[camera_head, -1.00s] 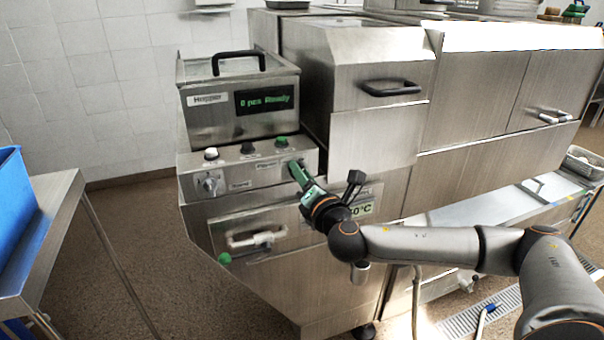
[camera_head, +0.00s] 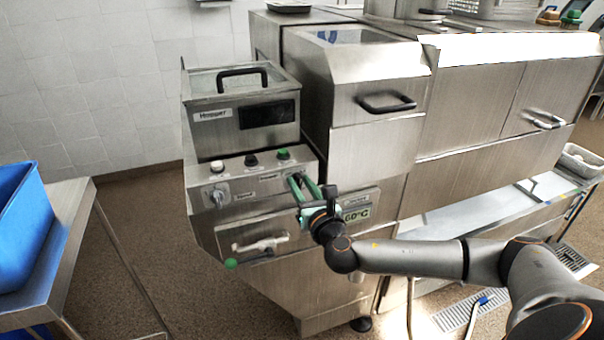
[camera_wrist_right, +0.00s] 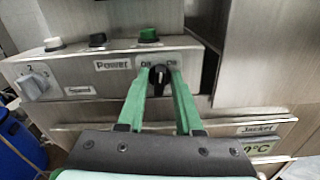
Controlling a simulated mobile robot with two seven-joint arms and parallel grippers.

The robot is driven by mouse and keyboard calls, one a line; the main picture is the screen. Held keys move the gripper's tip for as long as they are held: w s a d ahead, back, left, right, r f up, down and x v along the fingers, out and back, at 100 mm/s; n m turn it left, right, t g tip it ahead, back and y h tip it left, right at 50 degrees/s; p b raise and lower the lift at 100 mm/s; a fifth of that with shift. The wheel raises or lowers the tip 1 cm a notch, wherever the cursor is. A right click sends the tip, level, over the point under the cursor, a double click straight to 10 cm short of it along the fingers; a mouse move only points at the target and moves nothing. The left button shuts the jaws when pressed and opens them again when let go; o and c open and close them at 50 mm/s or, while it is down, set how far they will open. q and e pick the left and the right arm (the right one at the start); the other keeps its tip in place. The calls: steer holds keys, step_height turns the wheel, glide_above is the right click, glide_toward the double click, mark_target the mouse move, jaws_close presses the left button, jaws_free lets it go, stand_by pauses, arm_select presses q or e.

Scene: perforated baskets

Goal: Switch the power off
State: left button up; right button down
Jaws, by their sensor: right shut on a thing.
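The black power knob (camera_wrist_right: 158,76) sits on the steel control panel (camera_head: 240,187), beside a "Power" label (camera_wrist_right: 113,65). My right gripper (camera_head: 303,180) reaches the right end of that panel with its green fingers. In the right wrist view the fingers (camera_wrist_right: 159,72) stand on either side of the knob, shut on it. The knob looks roughly upright between the fingertips, partly hidden by them. The display (camera_head: 267,114) on the hopper above is dark. My left gripper is not in view.
White, black and green buttons (camera_head: 282,154) line the panel top, with a grey rotary dial (camera_head: 217,196) at its left. A blue bin (camera_head: 22,225) stands on a table at left.

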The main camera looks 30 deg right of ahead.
steer(key=n+p, duration=0.2)
steer(key=shift+r+n, duration=0.1)
steer(key=shift+n, duration=0.3)
steer(key=shift+a+n+p, duration=0.1)
steer(key=shift+n+p, duration=0.25)
steer(key=shift+n, duration=0.55)
steer(key=n, duration=0.2)
steer(key=shift+n, duration=0.3)
steer(key=shift+a+f+n, duration=0.1)
steer(key=shift+f+n, duration=0.1)
steer(key=shift+n, duration=1.4)
steer(key=c, duration=0.9)
jaws_free()
steer(key=shift+w, duration=0.1)
steer(key=shift+o, duration=0.2)
